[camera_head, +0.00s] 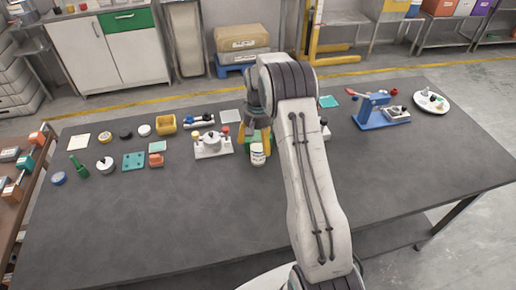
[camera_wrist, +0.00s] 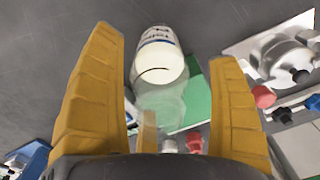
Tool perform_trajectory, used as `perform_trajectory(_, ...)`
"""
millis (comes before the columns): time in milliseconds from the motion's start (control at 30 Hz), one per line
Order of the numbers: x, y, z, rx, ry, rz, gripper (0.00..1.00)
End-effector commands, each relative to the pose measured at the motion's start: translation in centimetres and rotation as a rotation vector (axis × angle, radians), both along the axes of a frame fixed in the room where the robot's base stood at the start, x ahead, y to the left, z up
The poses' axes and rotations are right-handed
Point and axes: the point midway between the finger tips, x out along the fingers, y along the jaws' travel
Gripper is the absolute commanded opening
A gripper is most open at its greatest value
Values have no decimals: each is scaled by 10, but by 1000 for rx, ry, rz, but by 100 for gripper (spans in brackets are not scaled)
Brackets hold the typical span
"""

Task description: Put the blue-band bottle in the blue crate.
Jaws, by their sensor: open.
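A white bottle (camera_head: 257,157) with a dark printed label stands on the dark table, just in front of my gripper's fingers. It also shows in the wrist view (camera_wrist: 160,60), between the two yellow fingers, with its lower part looking translucent. The label's dark blue print is partly visible; I cannot make out a full blue band. My gripper (camera_head: 258,136) is open, with its fingers (camera_wrist: 165,52) on either side of the bottle and a gap showing at the right. I cannot pick out a blue crate in either view.
A green plate (camera_wrist: 198,98) lies close to the bottle. A white fixture with knobs (camera_head: 212,145) stands just left of it. Several small parts lie at the table's left, and a blue device (camera_head: 380,115) stands at the right. The front of the table is clear.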

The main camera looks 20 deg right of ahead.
Motion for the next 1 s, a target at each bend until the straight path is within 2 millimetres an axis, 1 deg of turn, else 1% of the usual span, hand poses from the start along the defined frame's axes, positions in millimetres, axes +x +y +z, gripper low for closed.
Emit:
perform_trajectory(33, 0, 0, 0, 0, 0, 0, 83)
perform_trajectory(67, 0, 0, 0, 0, 0, 0, 80)
perform_trajectory(800, 0, 0, 1, 0, -1, 0, 15)
perform_trajectory(1000, 0, 0, 1, 0, -1, 0, 15)
